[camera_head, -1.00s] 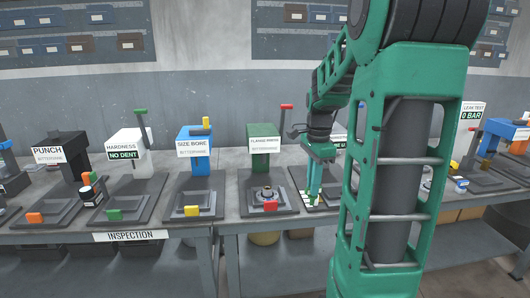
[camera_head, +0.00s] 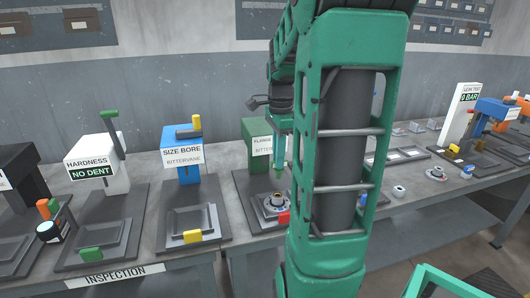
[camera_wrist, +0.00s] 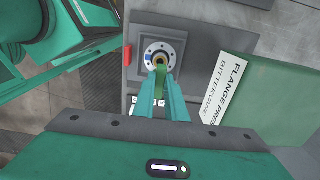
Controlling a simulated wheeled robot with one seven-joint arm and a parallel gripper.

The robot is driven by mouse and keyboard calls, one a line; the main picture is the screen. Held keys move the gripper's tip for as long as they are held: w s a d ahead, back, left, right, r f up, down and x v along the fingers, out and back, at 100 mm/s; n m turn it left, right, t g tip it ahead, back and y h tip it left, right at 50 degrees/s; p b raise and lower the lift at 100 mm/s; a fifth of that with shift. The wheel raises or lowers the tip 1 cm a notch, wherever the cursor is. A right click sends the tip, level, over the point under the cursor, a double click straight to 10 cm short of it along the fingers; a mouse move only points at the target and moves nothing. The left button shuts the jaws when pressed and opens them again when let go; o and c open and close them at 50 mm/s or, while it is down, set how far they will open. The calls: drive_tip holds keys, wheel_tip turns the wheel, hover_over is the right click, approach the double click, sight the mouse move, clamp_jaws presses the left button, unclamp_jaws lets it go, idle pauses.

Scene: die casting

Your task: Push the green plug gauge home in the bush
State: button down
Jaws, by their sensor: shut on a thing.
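My gripper (camera_wrist: 161,90) is shut on the green plug gauge (camera_wrist: 162,70), whose end lies over the bush (camera_wrist: 158,59) in the middle of a round grey flange with bolt holes (camera_wrist: 149,50). In the head view my gripper (camera_head: 279,158) points down above the flange (camera_head: 271,206), which sits on the flange press station. The lower end of the gauge is close to the bush. I cannot tell whether it is inside it or just above it.
The green flange press (camera_head: 257,140) with its sign stands just behind, and a red block (camera_head: 284,217) lies at the fixture's front. The size bore station (camera_head: 182,155) is to the left. Loose parts (camera_head: 399,192) and another flange (camera_head: 437,174) lie to the right.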

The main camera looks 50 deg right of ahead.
sight(278, 172)
drive_tip(key=shift+w+d, duration=0.1)
idle(0.4)
drive_tip(key=shift+f, duration=2.9)
drive_tip(key=shift+f, duration=2)
drive_tip(key=c, duration=1.7)
unclamp_jaws()
wheel_tip(278, 172, up, 11)
drive_tip(key=shift+f, duration=0.1)
